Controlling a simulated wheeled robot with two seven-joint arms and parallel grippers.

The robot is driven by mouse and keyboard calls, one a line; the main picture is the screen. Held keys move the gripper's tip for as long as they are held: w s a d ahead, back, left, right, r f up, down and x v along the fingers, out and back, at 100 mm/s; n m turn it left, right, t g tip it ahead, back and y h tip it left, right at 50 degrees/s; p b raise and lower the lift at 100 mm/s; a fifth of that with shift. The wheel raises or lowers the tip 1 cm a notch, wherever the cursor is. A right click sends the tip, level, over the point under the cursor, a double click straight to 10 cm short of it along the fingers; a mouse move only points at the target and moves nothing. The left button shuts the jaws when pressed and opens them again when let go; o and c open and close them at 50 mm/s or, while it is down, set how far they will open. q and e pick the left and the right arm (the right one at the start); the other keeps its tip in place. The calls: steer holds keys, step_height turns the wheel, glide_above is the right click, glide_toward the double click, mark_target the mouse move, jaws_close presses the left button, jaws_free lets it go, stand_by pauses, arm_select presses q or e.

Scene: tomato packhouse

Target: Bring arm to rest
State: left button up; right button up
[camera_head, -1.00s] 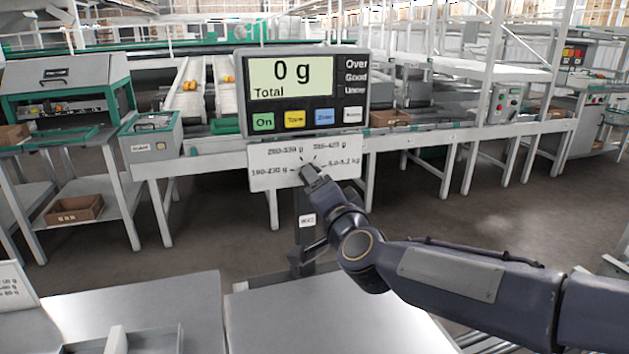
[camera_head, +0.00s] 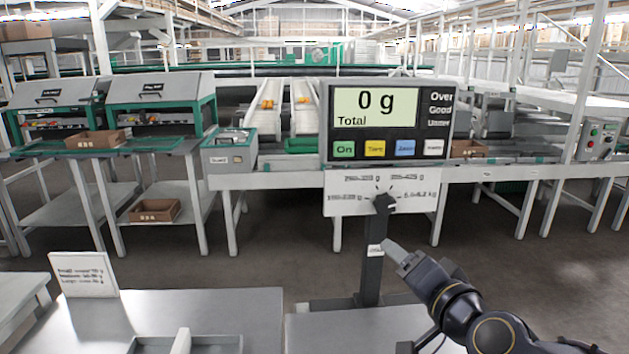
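My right arm comes in from the lower right. Its gripper (camera_head: 392,252) points up and left, just in front of the scale's post (camera_head: 371,268). It seems apart from the dial (camera_head: 384,203) above it, and nothing shows in it. I cannot tell whether its fingers are open or shut. The scale display (camera_head: 388,122) reads 0 g Total. Below it a white range panel (camera_head: 345,199) carries the dark dial knob. My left gripper is not in view.
A bare metal scale platform (camera_head: 345,335) lies in front of the post. A metal table (camera_head: 215,308) at left holds a grey divided tray (camera_head: 225,344) and a white sign (camera_head: 84,274). Conveyors and sorting machines (camera_head: 160,88) stand behind, across open floor.

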steer(key=s+d+f+n+g, duration=0.25)
steer(key=s+f+g, duration=0.25)
steer(key=s+f, duration=0.5)
steer(key=s+d+f+n+g, duration=0.1)
steer(key=s+f+n+g, duration=0.35)
steer(key=s+f, duration=0.6)
step_height(320, 180, up, 27)
steer(key=s+p, duration=0.2)
steer(key=p, duration=2.2)
steer(key=shift+s+m+g, duration=0.25)
steer(key=shift+m+g, duration=0.1)
steer(key=shift+m, duration=0.05)
